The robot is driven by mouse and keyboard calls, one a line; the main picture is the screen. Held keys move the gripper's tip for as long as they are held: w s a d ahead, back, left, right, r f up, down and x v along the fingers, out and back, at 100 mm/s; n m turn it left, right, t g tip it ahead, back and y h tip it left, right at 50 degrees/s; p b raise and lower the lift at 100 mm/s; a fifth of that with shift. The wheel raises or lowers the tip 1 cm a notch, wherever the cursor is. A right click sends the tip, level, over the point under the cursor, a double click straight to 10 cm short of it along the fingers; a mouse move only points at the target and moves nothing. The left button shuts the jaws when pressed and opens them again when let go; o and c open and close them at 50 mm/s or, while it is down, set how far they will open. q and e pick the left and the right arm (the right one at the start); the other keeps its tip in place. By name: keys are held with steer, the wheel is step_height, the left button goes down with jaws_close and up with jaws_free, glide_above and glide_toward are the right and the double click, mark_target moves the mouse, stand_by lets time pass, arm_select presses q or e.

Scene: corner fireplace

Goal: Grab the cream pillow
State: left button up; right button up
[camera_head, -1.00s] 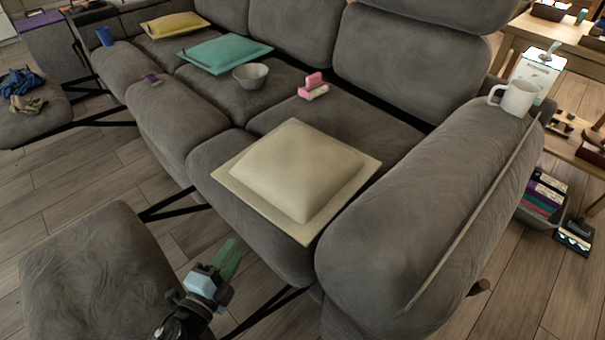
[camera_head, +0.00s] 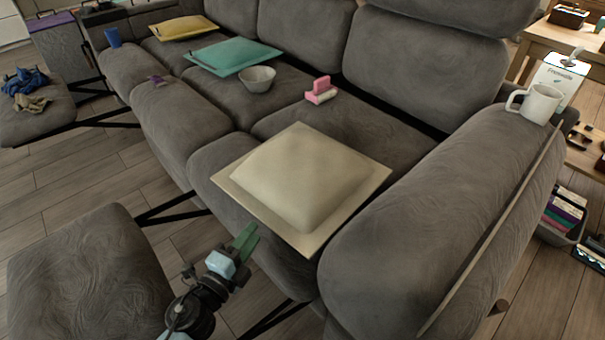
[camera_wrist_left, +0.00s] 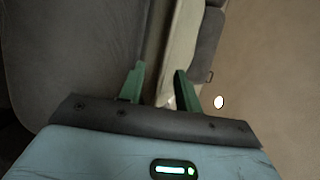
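The cream pillow (camera_head: 303,182) lies flat on the near end of the grey sofa's seat, and its front edge reaches the seat's front. My left gripper (camera_head: 245,238) is just below and in front of the pillow's near left edge, pointing up toward the sofa. In the left wrist view the green fingers of this gripper (camera_wrist_left: 160,72) are spread apart. A cream strip, which looks like the pillow (camera_wrist_left: 181,45), shows ahead of them. I see no grip on the pillow; whether a finger touches it I cannot tell. My right gripper is in neither view.
The sofa armrest (camera_head: 440,215) rises right of the pillow, with a white mug (camera_head: 540,103) on top. A pink object (camera_head: 321,90), a grey bowl (camera_head: 257,78) and a teal pillow (camera_head: 232,56) lie farther along the seat. A grey ottoman (camera_head: 85,270) stands at lower left.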

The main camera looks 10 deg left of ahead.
mark_target(263, 222)
arm_select(q)
steer(key=x, duration=0.5)
steer(key=shift+d+r, duration=0.3)
steer(key=shift+r, duration=0.05)
steer(key=shift+s, duration=0.1)
jaws_close()
steer(key=shift+r, duration=0.1)
